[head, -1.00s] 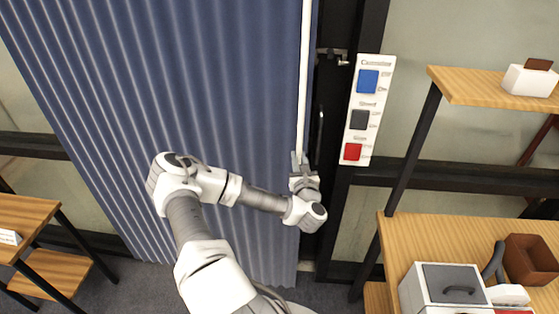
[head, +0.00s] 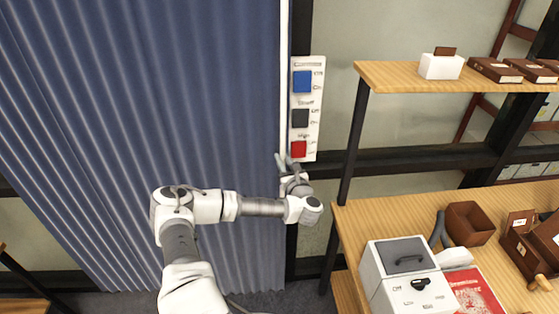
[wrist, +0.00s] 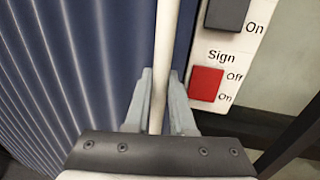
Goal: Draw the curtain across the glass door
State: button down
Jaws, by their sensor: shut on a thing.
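The blue pleated curtain (head: 130,130) hangs across the left and middle of the head view and fills the left of the wrist view (wrist: 70,70). A white rod (head: 284,90) runs down its right edge. My gripper (head: 289,163) is shut on this rod; in the wrist view the rod (wrist: 166,50) stands upright between the two grey fingers (wrist: 158,105). The glass door is mostly hidden behind the curtain; a narrow strip of dark frame (head: 301,30) shows right of the rod.
A switch panel (head: 307,108) with blue, dark and red switches is just right of the rod, close to my gripper. A wooden shelf unit (head: 345,225) stands at the right, holding a grey-topped white box (head: 405,258) and a brown bin (head: 467,224).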

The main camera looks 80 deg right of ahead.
jog(key=shift+s+d+r, duration=0.1)
jog(key=shift+s+r, duration=0.05)
jog(key=shift+s, duration=0.05)
jog(key=c, duration=0.8)
grip_release()
jog(key=shift+s, duration=0.1)
jog(key=shift+o, duration=0.2)
jog(key=b+v, duration=0.1)
jog(key=v, duration=1.1)
